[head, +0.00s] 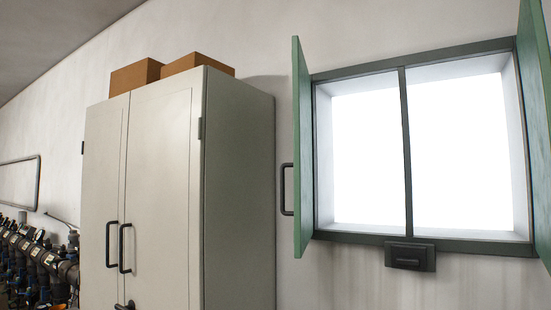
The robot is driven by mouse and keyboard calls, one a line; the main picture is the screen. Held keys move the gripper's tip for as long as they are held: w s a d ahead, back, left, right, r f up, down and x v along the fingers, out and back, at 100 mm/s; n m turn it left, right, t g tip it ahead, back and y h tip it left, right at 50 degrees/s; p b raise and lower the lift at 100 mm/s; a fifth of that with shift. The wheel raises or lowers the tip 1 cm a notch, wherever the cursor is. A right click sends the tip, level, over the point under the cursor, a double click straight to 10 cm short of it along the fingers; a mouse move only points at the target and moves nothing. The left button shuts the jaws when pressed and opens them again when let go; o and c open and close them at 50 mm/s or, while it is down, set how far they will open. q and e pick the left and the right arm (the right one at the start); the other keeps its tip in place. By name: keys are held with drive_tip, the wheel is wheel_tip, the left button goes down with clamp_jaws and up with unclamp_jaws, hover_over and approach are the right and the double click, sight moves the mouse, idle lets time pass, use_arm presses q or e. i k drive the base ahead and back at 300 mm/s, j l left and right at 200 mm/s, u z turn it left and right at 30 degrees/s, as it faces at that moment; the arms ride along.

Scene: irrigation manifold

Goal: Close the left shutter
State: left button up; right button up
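The left shutter (302,150) is a green panel hinged at the left side of a window. It stands open, swung out from the wall and seen nearly edge-on. A dark bar handle (285,189) sticks out from its left face. The right shutter (537,120) is also green and open, and is partly cut off at the right edge. The window frame (406,150) is dark green with a central post and bright white openings. A dark latch block (410,256) sits under the frame's bottom middle. Neither of my grippers is in view.
A tall grey cabinet (240,190) with closed doors stands left of the window, with a narrow gap to the left shutter. Two cardboard boxes (136,76) (198,63) lie on top. Dark pipes and valves (40,262) are at the lower left.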

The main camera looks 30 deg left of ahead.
sight(302, 214)
drive_tip(key=k+j, duration=0.1)
drive_tip(key=j, duration=2.15)
drive_tip(key=k, duration=0.05)
